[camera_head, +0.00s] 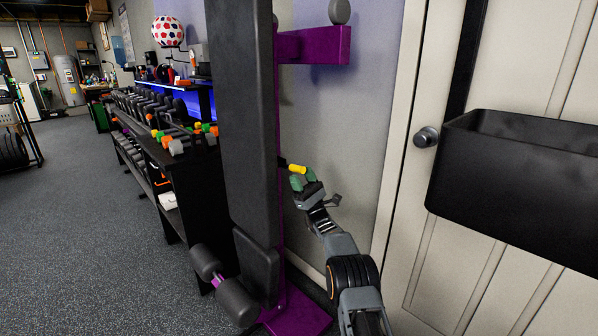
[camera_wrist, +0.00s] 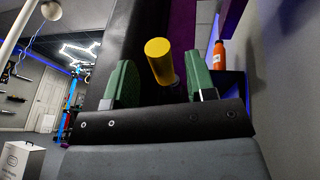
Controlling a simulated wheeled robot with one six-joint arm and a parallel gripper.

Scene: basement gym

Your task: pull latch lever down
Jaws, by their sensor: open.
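The latch lever (camera_head: 298,169) is a short yellow handle at the side of an upright purple-framed bench (camera_head: 246,120). In the wrist view the yellow lever end (camera_wrist: 158,58) lies between two green fingertips, with a gap on each side. My gripper (camera_head: 302,181) is open around the lever in the head view, and it also shows in the wrist view (camera_wrist: 158,85). Whether either finger touches the lever cannot be told. The lever's mount is partly hidden behind the bench pad.
A black rack of dumbbells (camera_head: 170,180) stands left of the bench. A white door with a round knob (camera_head: 426,137) and a black wall bin (camera_head: 515,185) are at the right. Padded rollers (camera_head: 236,300) stick out low in front. The grey floor (camera_head: 75,220) is open at left.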

